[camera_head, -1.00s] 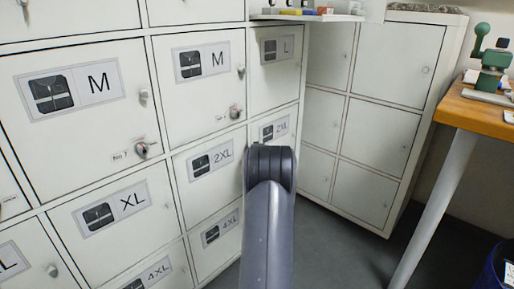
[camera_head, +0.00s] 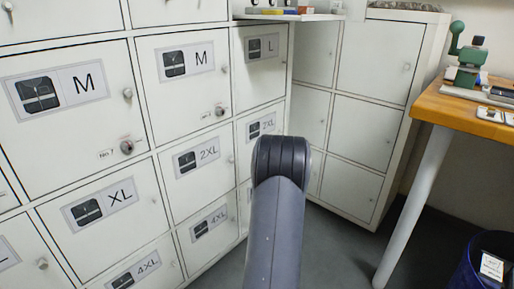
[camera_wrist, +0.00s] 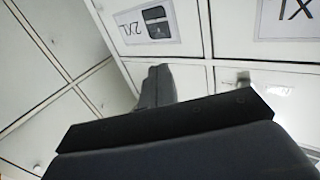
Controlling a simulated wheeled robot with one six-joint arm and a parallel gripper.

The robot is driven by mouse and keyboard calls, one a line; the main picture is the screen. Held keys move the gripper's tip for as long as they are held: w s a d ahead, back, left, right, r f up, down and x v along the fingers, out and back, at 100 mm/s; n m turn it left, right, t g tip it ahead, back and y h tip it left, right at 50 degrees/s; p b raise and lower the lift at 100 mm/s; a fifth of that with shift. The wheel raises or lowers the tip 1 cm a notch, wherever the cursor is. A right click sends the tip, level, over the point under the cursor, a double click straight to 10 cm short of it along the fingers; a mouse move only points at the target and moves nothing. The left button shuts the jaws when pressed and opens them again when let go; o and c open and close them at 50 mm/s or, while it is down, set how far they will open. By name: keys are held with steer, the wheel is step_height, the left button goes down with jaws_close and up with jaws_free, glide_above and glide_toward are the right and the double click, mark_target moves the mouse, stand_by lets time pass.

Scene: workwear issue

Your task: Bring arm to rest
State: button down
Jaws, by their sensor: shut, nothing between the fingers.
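My arm (camera_head: 276,215) rises from the bottom middle of the head view, in front of the lockers, with its dark rounded joint at the top. My gripper is hidden in the head view. In the wrist view my gripper (camera_wrist: 157,72) points toward the pale locker fronts, its dark fingers together with nothing between them. Whether it touches a locker door cannot be told, but a gap seems to show around it.
White lockers (camera_head: 87,140) with size labels fill the left and middle. A shelf (camera_head: 290,17) juts out above. A wooden-topped table (camera_head: 465,112) with a green device (camera_head: 468,60) stands right, a dark blue bin (camera_head: 470,262) below it. Grey floor (camera_head: 345,250) lies open between.

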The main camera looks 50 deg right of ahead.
steer(key=shift+s, duration=0.95)
